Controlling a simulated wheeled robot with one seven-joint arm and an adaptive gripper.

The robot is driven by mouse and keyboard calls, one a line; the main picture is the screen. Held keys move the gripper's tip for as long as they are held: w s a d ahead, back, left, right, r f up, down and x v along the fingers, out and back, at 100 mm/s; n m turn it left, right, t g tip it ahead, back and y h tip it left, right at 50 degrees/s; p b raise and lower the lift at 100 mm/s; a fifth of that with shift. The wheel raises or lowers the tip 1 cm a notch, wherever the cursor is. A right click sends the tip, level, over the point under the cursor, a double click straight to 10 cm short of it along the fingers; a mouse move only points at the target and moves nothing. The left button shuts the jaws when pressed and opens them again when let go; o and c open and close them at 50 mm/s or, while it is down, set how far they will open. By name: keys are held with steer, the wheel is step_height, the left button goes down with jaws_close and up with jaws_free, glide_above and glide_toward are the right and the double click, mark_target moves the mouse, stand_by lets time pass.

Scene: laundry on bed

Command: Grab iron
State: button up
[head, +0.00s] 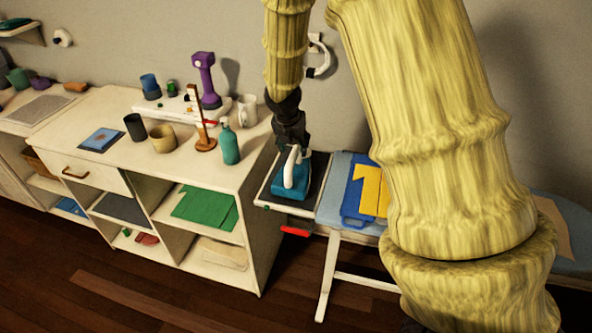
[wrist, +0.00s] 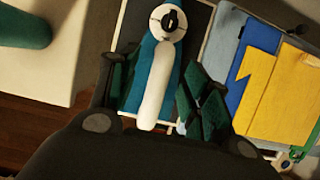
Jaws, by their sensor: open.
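The iron (head: 290,182) is teal-blue with a white handle. It rests on the dark pad at the left end of the ironing board (head: 333,207). In the wrist view the iron's white handle (wrist: 155,85) lies between my two fingers, with a round white knob at its far end. My gripper (wrist: 152,112) is open, with one finger on each side of the handle. In the head view my gripper (head: 291,140) hangs down just above the iron. I cannot tell whether the fingers touch the handle. Part of the iron's body is hidden behind the fingers.
Folded blue and yellow cloth (head: 369,190) lies on the board, right of the iron. A white shelf unit (head: 245,180) stands close on the left, with a teal bottle (head: 229,145), a purple dumbbell-shaped object (head: 206,82) and cups on top. A white wall hook (head: 320,58) is behind.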

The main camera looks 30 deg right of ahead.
mark_target(295, 147)
steer(key=shift+w+a+f, duration=0.1)
steer(key=shift+w+f, duration=0.05)
steer(key=shift+w, duration=0.1)
steer(key=shift+w+f, duration=0.2)
steer(key=shift+f, duration=0.1)
steer(key=shift+p+x, duration=0.5)
steer(key=shift+x, duration=0.4)
steer(key=shift+w+d+f, duration=0.25)
steer(key=shift+f, duration=0.05)
steer(key=shift+s+d+f, duration=0.2)
steer(key=shift+d+f, duration=0.05)
steer(key=shift+d, duration=0.2)
steer(key=shift+s+d+f, duration=0.2)
steer(key=shift+d, duration=0.25)
steer(key=shift+w+a, duration=0.1)
jaws_close()
steer(key=shift+w+a, duration=0.25)
steer(key=shift+a, duration=0.1)
